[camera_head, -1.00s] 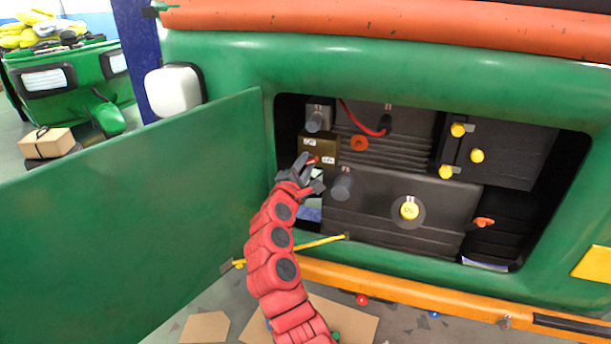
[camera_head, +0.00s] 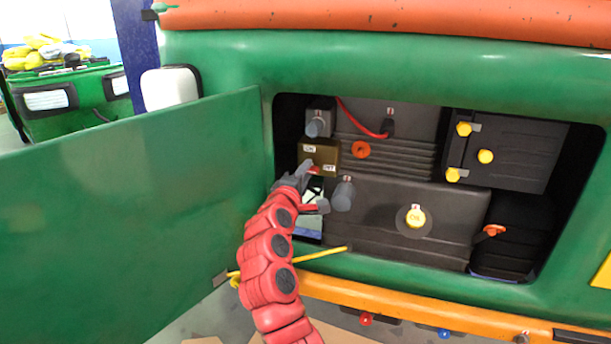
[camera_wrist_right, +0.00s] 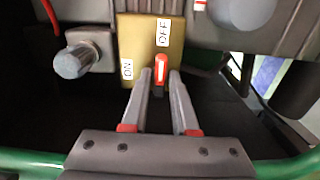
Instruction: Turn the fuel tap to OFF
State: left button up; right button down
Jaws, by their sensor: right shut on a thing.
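The fuel tap is a brass-coloured block (camera_head: 322,152) with ON and OFF labels, at the left inside the open compartment. Its red lever (camera_head: 314,169) shows just past my right gripper (camera_head: 314,186). In the right wrist view the red lever (camera_wrist_right: 161,69) lies between the fingertips of my right gripper (camera_wrist_right: 160,76), which is shut on it. There the lever lines up with the OFF label (camera_wrist_right: 164,32) ahead of it, and the ON label (camera_wrist_right: 127,69) lies to its left. My left gripper is not in view.
The open green door panel (camera_head: 130,205) stands left of my right arm. A grey knob (camera_head: 342,195) is close right of the gripper, and another (camera_head: 316,126) is above the tap. A yellow rod (camera_head: 320,253) crosses below. A yellow cap (camera_head: 414,217) sits further right.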

jog(key=c, duration=0.8)
grip_release()
jog(key=shift+c, duration=0.2)
jog(key=b+v, duration=0.1)
jog(key=v, duration=1.6)
jog(key=shift+s, duration=0.15)
